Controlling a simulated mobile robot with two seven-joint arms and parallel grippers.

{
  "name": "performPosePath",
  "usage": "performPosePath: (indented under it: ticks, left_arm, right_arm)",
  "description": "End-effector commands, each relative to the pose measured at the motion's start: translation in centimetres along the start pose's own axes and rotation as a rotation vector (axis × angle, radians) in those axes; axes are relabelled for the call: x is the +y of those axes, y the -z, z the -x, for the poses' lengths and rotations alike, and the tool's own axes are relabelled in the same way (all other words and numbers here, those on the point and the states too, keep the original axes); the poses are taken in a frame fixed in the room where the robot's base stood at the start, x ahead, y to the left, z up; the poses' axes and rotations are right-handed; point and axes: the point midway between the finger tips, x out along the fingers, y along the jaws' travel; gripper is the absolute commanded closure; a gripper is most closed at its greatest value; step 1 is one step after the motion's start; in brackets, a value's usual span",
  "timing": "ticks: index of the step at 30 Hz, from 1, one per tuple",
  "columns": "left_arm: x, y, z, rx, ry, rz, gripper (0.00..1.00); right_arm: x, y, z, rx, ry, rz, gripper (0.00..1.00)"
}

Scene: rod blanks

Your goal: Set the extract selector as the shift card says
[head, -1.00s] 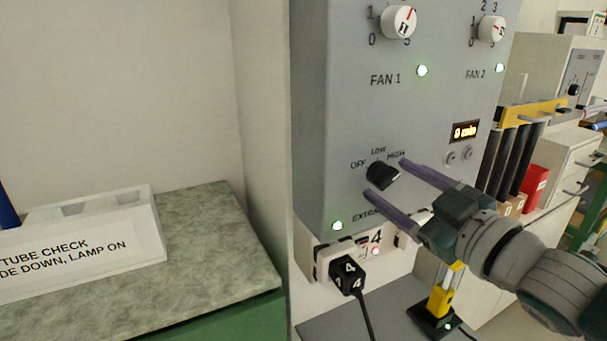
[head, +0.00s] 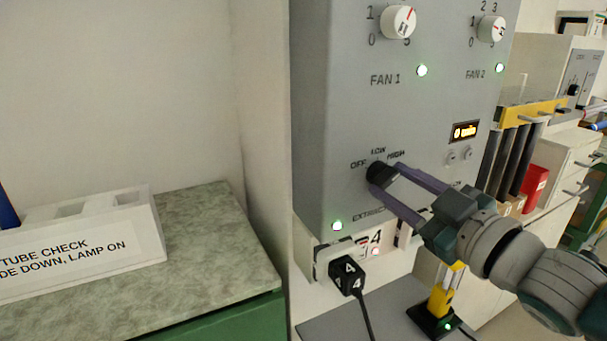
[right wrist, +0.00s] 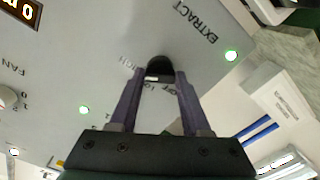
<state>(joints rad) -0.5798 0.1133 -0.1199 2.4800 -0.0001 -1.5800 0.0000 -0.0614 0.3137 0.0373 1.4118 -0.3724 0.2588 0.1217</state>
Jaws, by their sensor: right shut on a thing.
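The extract selector (head: 376,171) is a small black knob low on the grey panel (head: 340,130), with OFF, LOW and HIGH marked around it. My right gripper (head: 384,178) has its two purple fingers closed on either side of the knob, coming from the lower right. In the right wrist view the knob (right wrist: 159,66) sits between the fingertips, below the EXTRACT lettering. Which mark its pointer faces I cannot tell, as the fingers partly cover the labels. No shift card is readable in these views. My left gripper is not in view.
FAN 1 (head: 398,22) and FAN 2 (head: 491,29) knobs sit above, with a lit display (head: 465,131) and two buttons on the right. A plug (head: 347,273) with a cable is below. A white tube check block (head: 100,240) stands on the left counter.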

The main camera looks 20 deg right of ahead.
Motion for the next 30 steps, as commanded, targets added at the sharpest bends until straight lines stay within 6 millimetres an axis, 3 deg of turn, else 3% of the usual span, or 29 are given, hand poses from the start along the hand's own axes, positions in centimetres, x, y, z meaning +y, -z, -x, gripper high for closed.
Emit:
performPosePath:
  ticks: [8, 30]
  left_arm:
    - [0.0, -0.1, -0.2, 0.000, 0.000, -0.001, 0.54]
    - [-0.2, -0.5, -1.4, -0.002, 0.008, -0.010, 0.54]
  right_arm:
    - [-0.1, -0.1, 0.0, -0.001, 0.000, 0.159, 1.00]
    - [0.0, -0.1, 0.0, -0.001, 0.000, 0.815, 1.00]
